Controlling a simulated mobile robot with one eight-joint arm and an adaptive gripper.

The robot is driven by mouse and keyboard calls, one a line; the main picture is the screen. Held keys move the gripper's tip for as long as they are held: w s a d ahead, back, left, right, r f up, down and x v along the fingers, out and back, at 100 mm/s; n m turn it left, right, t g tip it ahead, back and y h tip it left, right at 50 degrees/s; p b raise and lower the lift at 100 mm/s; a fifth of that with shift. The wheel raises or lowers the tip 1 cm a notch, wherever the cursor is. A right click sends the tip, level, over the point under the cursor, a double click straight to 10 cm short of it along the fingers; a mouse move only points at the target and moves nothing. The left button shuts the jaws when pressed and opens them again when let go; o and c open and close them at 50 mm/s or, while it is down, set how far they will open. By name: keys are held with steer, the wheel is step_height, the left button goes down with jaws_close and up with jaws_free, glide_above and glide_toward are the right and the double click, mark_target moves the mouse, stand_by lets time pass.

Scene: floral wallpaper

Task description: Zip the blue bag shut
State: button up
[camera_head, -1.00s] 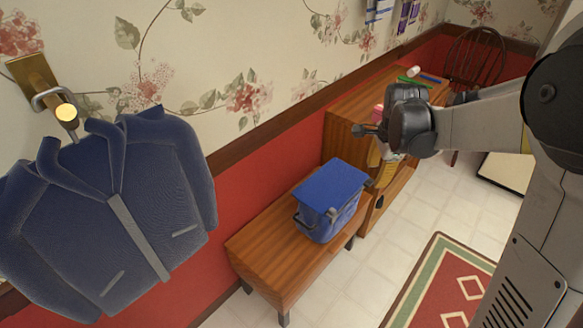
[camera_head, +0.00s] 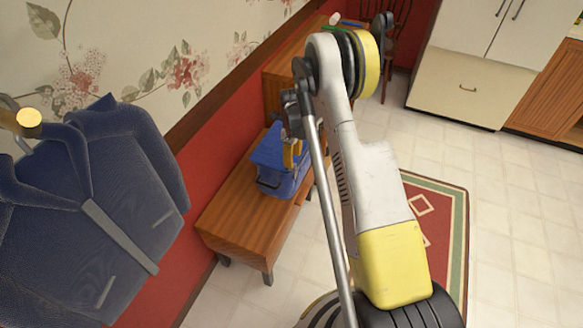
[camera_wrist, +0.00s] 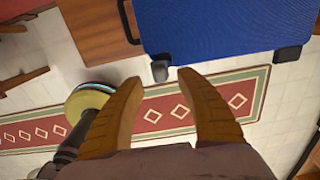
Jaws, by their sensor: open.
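The blue bag (camera_head: 268,155) stands on a low wooden bench by the red wall, partly hidden by my arm and gripper. In the wrist view the flat blue bag top (camera_wrist: 215,22) fills the upper right. A small dark grey tab (camera_wrist: 160,71) sticks out from its near edge, and a dark corner piece shows at the right. My gripper (camera_wrist: 158,84) is open. Its two orange-brown fingers point toward the tab, one at each side and just short of it. In the head view my gripper (camera_head: 291,152) is at the bag's right side.
The wooden bench (camera_head: 235,215) is bare left of the bag. A taller wooden cabinet (camera_head: 283,72) stands behind it. A dark blue jacket (camera_head: 85,205) hangs at the left. A red and green rug (camera_head: 450,215) lies on the tiled floor at the right.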

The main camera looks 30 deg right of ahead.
mark_target(293, 170)
steer(key=shift+f+b, duration=0.45)
steer(key=shift+f, duration=1.55)
jaws_close()
